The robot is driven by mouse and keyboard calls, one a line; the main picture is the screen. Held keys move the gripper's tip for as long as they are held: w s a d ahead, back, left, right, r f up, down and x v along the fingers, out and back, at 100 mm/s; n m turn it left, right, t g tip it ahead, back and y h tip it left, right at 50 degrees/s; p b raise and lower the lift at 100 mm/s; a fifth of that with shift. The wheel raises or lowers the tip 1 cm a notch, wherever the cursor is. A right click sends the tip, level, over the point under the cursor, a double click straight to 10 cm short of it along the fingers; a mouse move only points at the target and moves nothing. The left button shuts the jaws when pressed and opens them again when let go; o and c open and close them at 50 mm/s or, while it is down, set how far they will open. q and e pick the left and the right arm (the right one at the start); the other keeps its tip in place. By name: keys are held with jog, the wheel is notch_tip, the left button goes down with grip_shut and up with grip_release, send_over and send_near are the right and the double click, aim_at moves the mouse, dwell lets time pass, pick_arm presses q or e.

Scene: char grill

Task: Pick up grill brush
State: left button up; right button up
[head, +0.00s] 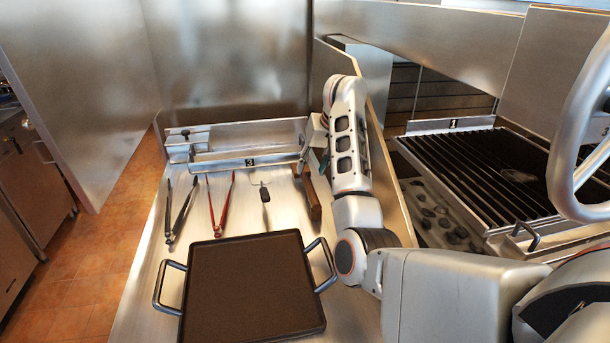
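The grill brush, seen as a brown wooden bar (312,198), lies on the steel counter near its right edge. Its far end is close to my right gripper (312,165), which hangs down from the right beside the divider panel. My own arm covers part of the gripper. I cannot tell whether its fingers touch the brush or whether they are open or shut. My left gripper is not in view.
A griddle pan (250,285) with two side handles fills the counter's front. Black tongs (180,212), red tongs (221,207) and a small spatula (265,192) lie left of the brush. A steel rack (240,160) stands behind. The grill (480,175) is right of the divider (390,165).

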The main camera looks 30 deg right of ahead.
aim_at(308, 178)
jog(key=shift+w+a+f, duration=0.15)
jog(key=shift+w+f, duration=0.05)
jog(key=shift+f, duration=0.8)
jog(key=shift+x, duration=2.6)
grip_shut()
